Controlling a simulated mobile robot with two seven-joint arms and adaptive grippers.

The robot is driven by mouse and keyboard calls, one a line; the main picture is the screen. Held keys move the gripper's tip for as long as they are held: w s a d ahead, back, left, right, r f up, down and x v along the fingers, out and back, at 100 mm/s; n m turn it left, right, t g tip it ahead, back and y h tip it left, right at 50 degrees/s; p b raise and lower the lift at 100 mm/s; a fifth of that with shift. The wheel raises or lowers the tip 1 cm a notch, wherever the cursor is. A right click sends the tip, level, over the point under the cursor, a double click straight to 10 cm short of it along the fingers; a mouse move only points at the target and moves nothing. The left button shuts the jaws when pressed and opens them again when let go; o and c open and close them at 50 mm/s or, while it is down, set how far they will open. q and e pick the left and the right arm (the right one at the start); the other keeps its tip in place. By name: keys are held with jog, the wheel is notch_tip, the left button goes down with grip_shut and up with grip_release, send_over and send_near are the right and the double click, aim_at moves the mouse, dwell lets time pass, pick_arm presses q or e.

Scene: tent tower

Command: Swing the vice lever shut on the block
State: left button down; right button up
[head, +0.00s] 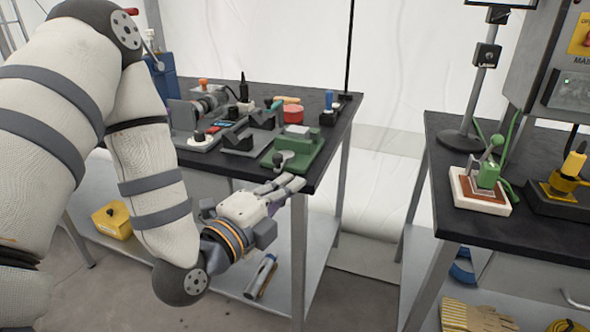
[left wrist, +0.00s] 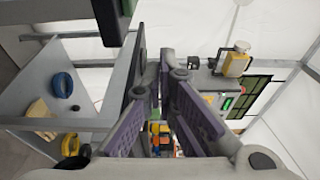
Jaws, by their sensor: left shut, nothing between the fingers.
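A green vice (head: 303,151) sits near the front right corner of the left workbench in the head view. A small pale block (head: 298,131) is at its top. My left gripper (head: 298,182) is shut and empty, just below and in front of the vice at the bench's front edge. I cannot tell whether a fingertip touches the lever. The left wrist view shows its purple-padded fingers (left wrist: 168,75), with no vice lever clearly visible. My right gripper is not in view.

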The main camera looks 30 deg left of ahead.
aim_at(281, 157)
pick_arm(q)
jog(key=w+a, duration=0.1)
jog(key=w, duration=0.1)
jog(key=w+a, duration=0.1)
jog(key=w, duration=0.1)
jog(key=w+a, duration=0.1)
jog(key=w, duration=0.1)
jog(key=shift+a+f, duration=0.2)
jog(key=shift+a, duration=0.15)
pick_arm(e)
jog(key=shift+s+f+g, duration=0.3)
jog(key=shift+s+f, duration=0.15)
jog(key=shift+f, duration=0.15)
